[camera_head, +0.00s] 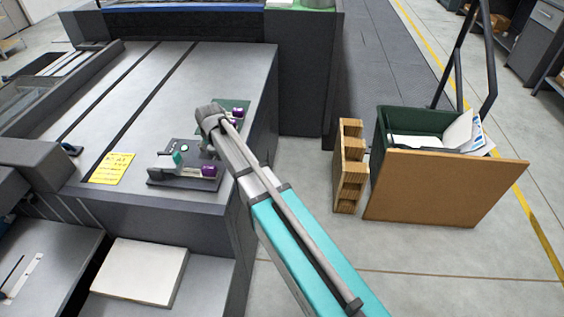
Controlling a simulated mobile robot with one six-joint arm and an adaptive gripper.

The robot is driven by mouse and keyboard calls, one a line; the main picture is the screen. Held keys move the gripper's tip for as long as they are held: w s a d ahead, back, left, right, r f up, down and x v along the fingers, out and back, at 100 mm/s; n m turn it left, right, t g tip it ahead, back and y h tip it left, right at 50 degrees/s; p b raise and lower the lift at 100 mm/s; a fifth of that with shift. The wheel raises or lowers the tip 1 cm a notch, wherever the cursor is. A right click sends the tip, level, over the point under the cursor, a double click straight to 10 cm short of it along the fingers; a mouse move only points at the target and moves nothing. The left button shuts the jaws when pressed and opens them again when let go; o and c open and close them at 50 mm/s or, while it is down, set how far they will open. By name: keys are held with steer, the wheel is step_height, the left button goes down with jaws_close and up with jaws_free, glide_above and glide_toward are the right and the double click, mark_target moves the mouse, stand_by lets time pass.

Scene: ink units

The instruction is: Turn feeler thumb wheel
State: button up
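Two small units sit on the grey machine top. The near unit (184,180) has a dark base, a pale bar and a purple knob (209,171) at its right end. The far unit (232,103) has a green plate and another purple knob (237,114). Either knob could be the feeler thumb wheel; I cannot tell which. My arm reaches up from the bottom right, and its grey end lies over the space between the two knobs. My gripper (208,148) is mostly hidden there, its fingers unclear. I cannot tell whether it touches anything.
A yellow note (112,168) lies left of the near unit. A small dark panel with buttons (178,152) sits behind it. A paper stack (140,272) lies on the lower shelf. A green bin (415,122), brown board (440,187) and wooden pallet (349,165) stand on the right floor.

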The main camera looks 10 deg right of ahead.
steer(key=p+v, duration=1.1)
steer(key=v, duration=0.2)
steer(key=s+d+f+m+g+h+b, duration=0.1)
steer(key=s+d+f, duration=0.4)
steer(key=s+d, duration=1.2)
steer(key=shift+d+m+g+b, duration=0.6)
steer(key=shift+d+g+b, duration=0.45)
steer(key=shift+g, duration=0.25)
stand_by(1.6)
